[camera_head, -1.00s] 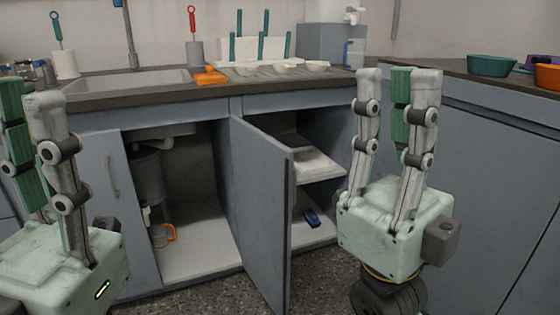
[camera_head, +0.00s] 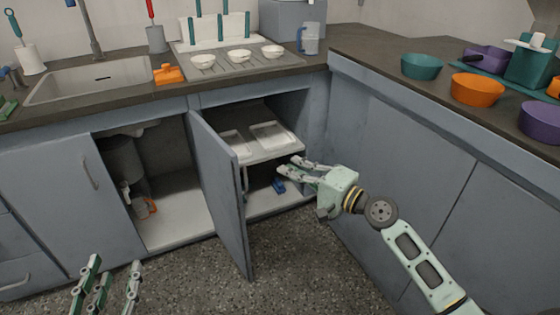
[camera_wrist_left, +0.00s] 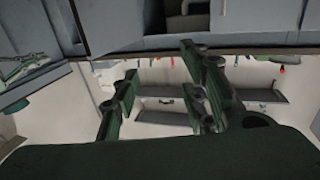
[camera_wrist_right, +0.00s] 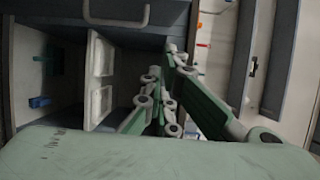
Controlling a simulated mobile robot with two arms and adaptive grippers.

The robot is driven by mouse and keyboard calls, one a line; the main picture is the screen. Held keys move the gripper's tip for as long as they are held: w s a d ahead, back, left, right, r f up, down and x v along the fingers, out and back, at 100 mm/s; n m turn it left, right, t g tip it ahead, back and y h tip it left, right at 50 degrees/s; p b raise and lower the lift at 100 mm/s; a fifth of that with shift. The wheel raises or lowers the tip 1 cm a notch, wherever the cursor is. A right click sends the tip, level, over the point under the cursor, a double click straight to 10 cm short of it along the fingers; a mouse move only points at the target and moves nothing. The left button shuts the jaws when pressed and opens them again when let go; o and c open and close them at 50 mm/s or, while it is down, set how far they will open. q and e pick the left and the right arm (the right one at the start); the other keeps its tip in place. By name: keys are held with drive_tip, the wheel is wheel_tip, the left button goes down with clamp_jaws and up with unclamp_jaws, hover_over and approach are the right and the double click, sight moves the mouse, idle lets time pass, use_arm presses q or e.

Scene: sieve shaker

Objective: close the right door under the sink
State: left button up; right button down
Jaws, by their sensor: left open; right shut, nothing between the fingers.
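The right door (camera_head: 222,200) under the sink counter is a grey-blue panel. It stands open, jutting out from the divider between the two compartments. Its handle (camera_head: 244,181) is on the face turned right. In the right wrist view the handle (camera_wrist_right: 115,20) shows at the top. My right gripper (camera_head: 284,168) is shut and empty, in front of the open right compartment, to the right of the door and apart from it. It also shows in the right wrist view (camera_wrist_right: 170,60). My left gripper (camera_head: 112,268) is open and empty, low at the front left.
The right compartment has a shelf (camera_head: 283,152) with white trays and a blue object (camera_head: 279,186) below. The left compartment is open, with a dark bin (camera_head: 125,160). A left door (camera_head: 55,185) has its own handle. Bowls stand on the right counter. Floor in front is clear.

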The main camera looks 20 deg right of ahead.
use_arm(q)
drive_tip(key=shift+s+a+f+g+y+p, duration=0.15)
drive_tip(key=shift+f+g, duration=0.3)
drive_tip(key=shift+f, duration=0.3)
drive_tip(key=shift+s+a+f+g+y+p, duration=0.1)
drive_tip(key=shift+s+a+f+g+p, duration=0.1)
drive_tip(key=shift+f+g, duration=0.4)
drive_tip(key=shift+s+a+f+g+y+p, duration=0.15)
drive_tip(key=shift+f+g, duration=0.1)
drive_tip(key=shift+f, duration=0.65)
use_arm(e)
drive_tip(key=w+a, duration=0.7)
drive_tip(key=shift+a, duration=0.35)
drive_tip(key=shift+s+r, duration=0.1)
